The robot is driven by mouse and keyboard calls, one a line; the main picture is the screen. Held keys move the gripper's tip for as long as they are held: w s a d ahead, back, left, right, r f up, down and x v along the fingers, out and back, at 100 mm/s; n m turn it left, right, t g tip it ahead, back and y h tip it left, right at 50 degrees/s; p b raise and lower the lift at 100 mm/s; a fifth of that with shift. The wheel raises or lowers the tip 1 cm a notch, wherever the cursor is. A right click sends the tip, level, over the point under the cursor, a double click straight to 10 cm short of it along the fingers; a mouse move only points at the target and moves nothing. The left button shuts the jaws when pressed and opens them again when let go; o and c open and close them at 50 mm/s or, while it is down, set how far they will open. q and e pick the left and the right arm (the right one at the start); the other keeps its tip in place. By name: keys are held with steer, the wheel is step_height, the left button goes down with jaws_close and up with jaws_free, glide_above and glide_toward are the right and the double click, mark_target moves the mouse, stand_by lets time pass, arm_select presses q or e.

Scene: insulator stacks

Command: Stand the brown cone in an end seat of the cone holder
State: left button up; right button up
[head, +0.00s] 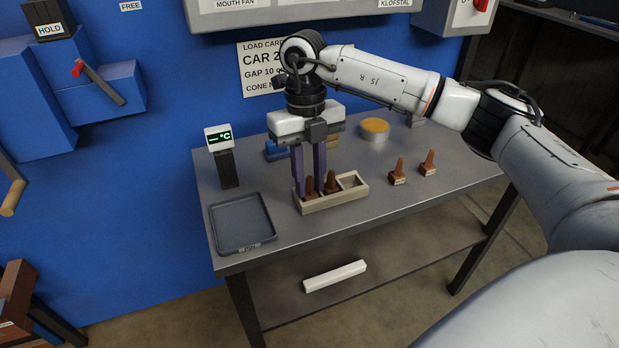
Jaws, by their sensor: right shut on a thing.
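The cone holder (338,199) is a pale, long tray with seats in a row on the table. My right gripper (310,187) reaches down over its left end, with its two purple fingers shut on a brown cone (309,188). That cone is upright at the left end seat; its base is hidden by the holder's wall, so I cannot tell whether it rests on the seat floor. Another brown cone (332,183) stands in the middle seat, close beside the right finger. The right end seat is empty. My left gripper is not in view.
Two more brown cones, a nearer one (398,173) and a farther one (429,162), stand on the table (290,240) right of the holder. A grey tray (243,247) lies front left. A display (218,139) on a post and a round yellow-topped tin (374,131) stand behind.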

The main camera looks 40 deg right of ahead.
steer(key=shift+f, duration=0.2)
steer(key=o, duration=0.8)
steer(key=r, duration=0.4)
steer(key=w+r+p, duration=0.1)
steer(key=r, duration=0.7)
steer(key=shift+w+d+r, duration=0.2)
